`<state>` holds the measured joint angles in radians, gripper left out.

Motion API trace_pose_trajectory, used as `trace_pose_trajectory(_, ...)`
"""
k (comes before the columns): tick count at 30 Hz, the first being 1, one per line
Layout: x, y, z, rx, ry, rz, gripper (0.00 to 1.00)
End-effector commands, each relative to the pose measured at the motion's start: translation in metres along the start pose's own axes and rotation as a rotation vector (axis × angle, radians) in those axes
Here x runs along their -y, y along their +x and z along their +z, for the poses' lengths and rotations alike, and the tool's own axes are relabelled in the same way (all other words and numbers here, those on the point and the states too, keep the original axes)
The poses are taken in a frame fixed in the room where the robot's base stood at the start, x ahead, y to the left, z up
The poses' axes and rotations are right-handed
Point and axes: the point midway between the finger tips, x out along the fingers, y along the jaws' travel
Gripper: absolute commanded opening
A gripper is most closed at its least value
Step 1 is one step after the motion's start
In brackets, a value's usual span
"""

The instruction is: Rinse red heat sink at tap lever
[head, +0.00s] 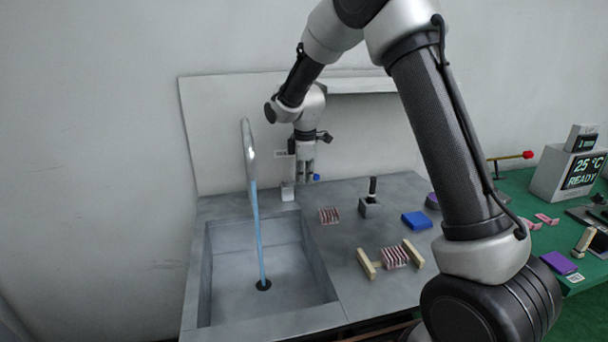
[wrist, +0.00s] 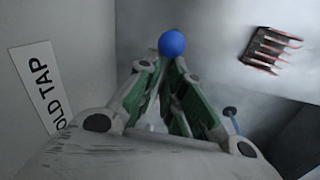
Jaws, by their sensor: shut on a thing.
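My gripper (head: 305,172) points down at the back of the counter beside the tap. In the wrist view my gripper (wrist: 172,62) has its fingertips closed at the blue ball knob (wrist: 172,44) of the tap lever. The knob also shows in the head view (head: 317,177), partly hidden. The curved tap spout (head: 249,140) pours a blue stream of water (head: 258,230) into the basin (head: 215,270). A red striped heat sink (head: 329,215) lies on the counter right of the basin, clear of the stream; a finned red block (wrist: 270,48) shows in the wrist view.
Another red striped block (head: 396,257) sits between two cream bars (head: 366,263) at the front. A black-handled lever (head: 371,192) and a blue block (head: 416,221) stand on the counter. A "COLD TAP" label (wrist: 42,88) is beside my gripper. A green table (head: 520,195) is on the right.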

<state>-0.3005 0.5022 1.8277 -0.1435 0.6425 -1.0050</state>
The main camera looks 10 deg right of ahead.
Motion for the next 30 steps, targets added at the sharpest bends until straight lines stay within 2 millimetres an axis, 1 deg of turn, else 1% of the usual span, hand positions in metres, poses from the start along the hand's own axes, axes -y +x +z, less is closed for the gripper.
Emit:
trace_pose_trajectory(4, 0.003, 0.0, 0.0, 0.009, 0.046, 0.0, 0.0)
trace_pose_trajectory(11, 0.003, 0.0, 0.0, 0.009, 0.047, 0.0, 0.0)
trace_pose_trajectory(12, 0.003, 0.0, 0.0, 0.009, 0.047, 0.0, 0.15)
trace_pose_trajectory(15, 0.003, 0.0, 0.0, 0.009, 0.047, 0.0, 0.32)
trace_pose_trajectory(23, 0.003, -0.001, 0.0, 0.009, 0.046, 0.0, 0.32)
trace_pose_trajectory(25, 0.002, -0.003, -0.001, 0.008, 0.046, 0.002, 0.32)
trace_pose_trajectory(28, 0.002, -0.015, -0.001, 0.007, 0.046, 0.004, 0.32)
trace_pose_trajectory(30, 0.002, -0.027, -0.001, 0.006, 0.046, 0.005, 0.32)
